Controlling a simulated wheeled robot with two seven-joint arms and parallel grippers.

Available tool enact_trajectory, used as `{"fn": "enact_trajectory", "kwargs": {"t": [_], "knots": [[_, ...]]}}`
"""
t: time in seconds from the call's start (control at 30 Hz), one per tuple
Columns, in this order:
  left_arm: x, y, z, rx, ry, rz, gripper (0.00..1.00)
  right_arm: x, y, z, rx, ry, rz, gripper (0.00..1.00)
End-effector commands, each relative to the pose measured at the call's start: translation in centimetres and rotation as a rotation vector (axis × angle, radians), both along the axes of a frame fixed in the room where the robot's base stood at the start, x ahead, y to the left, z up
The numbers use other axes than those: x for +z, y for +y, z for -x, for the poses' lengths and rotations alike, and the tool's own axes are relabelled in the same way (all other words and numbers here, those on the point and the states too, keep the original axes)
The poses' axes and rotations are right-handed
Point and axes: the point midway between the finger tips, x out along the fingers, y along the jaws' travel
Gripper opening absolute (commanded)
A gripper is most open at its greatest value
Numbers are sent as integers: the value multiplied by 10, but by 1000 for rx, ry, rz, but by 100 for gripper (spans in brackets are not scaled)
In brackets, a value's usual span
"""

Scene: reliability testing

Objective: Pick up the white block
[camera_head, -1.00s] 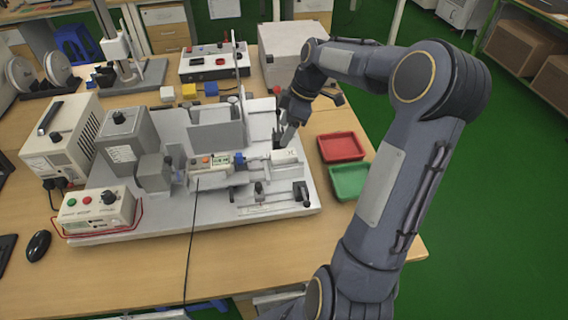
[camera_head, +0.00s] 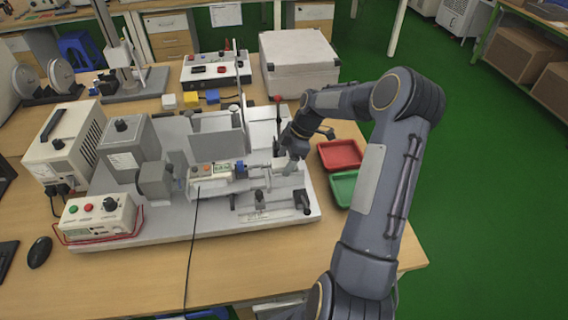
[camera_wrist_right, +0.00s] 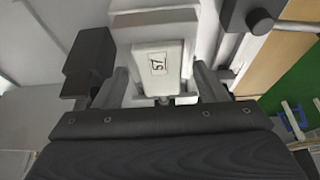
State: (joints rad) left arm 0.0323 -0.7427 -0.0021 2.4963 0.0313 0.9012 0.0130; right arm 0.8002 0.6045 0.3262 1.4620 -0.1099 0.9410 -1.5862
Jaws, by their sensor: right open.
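The fingers are apart, one on each side of the block, with some room visible. In the head view my right gripper (camera_head: 287,168) is low over the right part of the rig and mostly hides the block. Another small white block (camera_head: 169,101) stands at the back beside a yellow block (camera_head: 190,100) and a blue block (camera_head: 212,96). My left gripper is not in view.
The rig's grey base plate (camera_head: 150,232) carries a motor, clamps and upright plates close to my right gripper. A red tray (camera_head: 340,154) and a green tray (camera_head: 343,187) lie to the right, both empty. A light case (camera_head: 300,62) stands behind.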

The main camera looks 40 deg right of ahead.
Motion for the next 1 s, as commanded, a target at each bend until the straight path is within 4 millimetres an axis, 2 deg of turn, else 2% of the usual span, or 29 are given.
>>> {"fn": "enact_trajectory", "kwargs": {"t": [0.13, 0.5, 0.8, 1.0], "knots": [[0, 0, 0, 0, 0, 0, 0, 0, 0, 0, 0, 0, 0, 65], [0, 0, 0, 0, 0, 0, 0, 0, 0, 0, 0, 0, 0, 17], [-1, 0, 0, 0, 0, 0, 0, 3, 0, 0, 0, -1, 0, 15], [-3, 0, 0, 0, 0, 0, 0, 20, -1, -1, -1, -3, 3, 15]]}}
